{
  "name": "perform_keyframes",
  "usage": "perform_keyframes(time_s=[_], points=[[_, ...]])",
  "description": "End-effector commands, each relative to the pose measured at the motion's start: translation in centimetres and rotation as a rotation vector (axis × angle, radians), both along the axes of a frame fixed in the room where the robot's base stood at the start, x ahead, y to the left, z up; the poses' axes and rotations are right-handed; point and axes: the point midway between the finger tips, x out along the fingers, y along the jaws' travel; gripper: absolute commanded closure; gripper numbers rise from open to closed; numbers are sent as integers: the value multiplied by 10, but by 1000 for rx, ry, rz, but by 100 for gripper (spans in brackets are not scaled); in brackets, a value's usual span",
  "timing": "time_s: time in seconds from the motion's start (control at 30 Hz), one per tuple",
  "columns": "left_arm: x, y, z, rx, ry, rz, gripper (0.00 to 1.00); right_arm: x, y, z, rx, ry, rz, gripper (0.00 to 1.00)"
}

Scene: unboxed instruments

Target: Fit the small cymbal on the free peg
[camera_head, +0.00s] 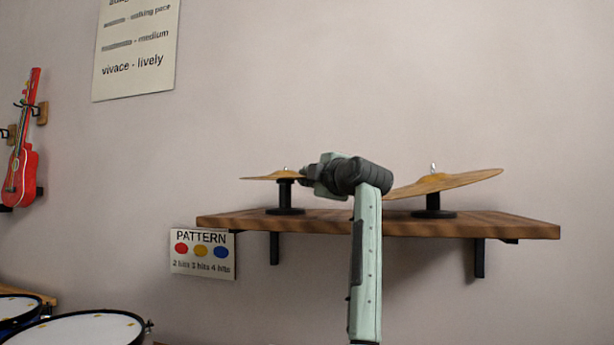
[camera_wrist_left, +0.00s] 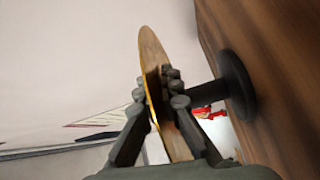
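The small golden cymbal (camera_head: 262,177) lies nearly level at the top of the left black stand (camera_head: 285,197) on the shelf. A small tip shows above its middle, so it appears to sit on that stand's peg. My left gripper (camera_head: 306,175) is at the cymbal's right edge. In the left wrist view, the fingers (camera_wrist_left: 157,92) lie on both faces of the cymbal (camera_wrist_left: 152,50) and appear closed on its rim. The stand's post and round base (camera_wrist_left: 236,86) show beside them. My right gripper is in neither view.
A larger cymbal (camera_head: 455,182) sits tilted on the right stand (camera_head: 433,206). The wooden shelf (camera_head: 320,223) is wall-mounted, with bare room between the stands, partly behind my arm. A pattern card (camera_head: 203,253), drums (camera_head: 80,329) and a red guitar (camera_head: 22,165) are at left.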

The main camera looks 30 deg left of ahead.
Motion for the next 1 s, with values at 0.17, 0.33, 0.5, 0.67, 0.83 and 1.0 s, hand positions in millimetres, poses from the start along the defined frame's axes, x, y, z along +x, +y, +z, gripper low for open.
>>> perform_keyframes(time_s=[0.17, 0.33, 0.5, 0.67, 0.83, 1.0], points=[[0, 0, 0, 2, -1, 0, 100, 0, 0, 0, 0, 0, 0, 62], [0, 0, 0, 2, -1, 0, 100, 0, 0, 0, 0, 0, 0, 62], [0, 0, -3, 1, -1, 0, 100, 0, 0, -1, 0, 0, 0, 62], [0, 0, -7, 0, -1, 0, 100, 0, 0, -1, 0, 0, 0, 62], [0, 0, -9, 1, -1, 0, 100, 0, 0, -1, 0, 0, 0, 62], [0, 0, -9, 1, -1, 0, 100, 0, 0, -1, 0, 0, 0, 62]])
